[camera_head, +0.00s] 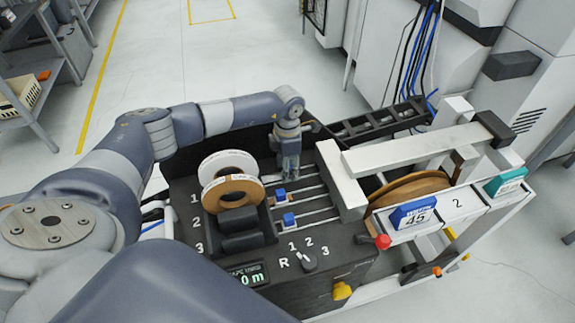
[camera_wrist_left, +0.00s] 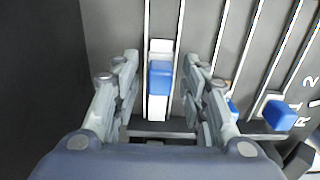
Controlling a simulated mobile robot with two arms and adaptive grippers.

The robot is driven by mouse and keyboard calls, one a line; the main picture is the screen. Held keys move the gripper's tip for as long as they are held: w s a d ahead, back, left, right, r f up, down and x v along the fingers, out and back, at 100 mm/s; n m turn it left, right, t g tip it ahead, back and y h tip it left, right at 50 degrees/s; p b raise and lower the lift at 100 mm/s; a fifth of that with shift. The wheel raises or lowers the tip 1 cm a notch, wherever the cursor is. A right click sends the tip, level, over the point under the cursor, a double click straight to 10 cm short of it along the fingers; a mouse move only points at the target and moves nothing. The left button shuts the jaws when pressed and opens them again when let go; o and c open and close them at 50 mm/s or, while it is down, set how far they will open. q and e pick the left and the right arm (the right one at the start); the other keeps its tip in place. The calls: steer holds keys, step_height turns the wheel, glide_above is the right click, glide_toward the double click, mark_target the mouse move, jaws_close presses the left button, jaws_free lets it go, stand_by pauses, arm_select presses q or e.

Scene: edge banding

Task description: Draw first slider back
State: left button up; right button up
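My left gripper (camera_head: 289,168) points down over the back track of the slider panel (camera_head: 330,218), beside the row marked 1. In the left wrist view its fingers (camera_wrist_left: 162,82) are open, one on each side of a blue-knobbed slider (camera_wrist_left: 160,78), with visible gaps. This first slider is hidden behind the gripper in the head view. The second slider (camera_head: 280,194) and third slider (camera_head: 289,219) have blue knobs and sit on the tracks in front. They also show at the right of the wrist view, the third one (camera_wrist_left: 279,115) clearest. My right gripper is not in view.
White and brown edge-band rolls (camera_head: 231,180) stand left of the sliders. A white beam frame (camera_head: 425,150) rises to the right, with a red knob (camera_head: 382,241) below it. A selector knob (camera_head: 309,262) and small display (camera_head: 245,276) are at the front.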

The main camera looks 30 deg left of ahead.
arm_select(q)
jaws_close()
steer(key=shift+s+a+p, duration=0.45)
steer(key=shift+s+a, duration=0.9)
steer(key=shift+s, duration=0.1)
steer(key=shift+s+a, duration=0.3)
jaws_free()
steer(key=shift+s, duration=0.1)
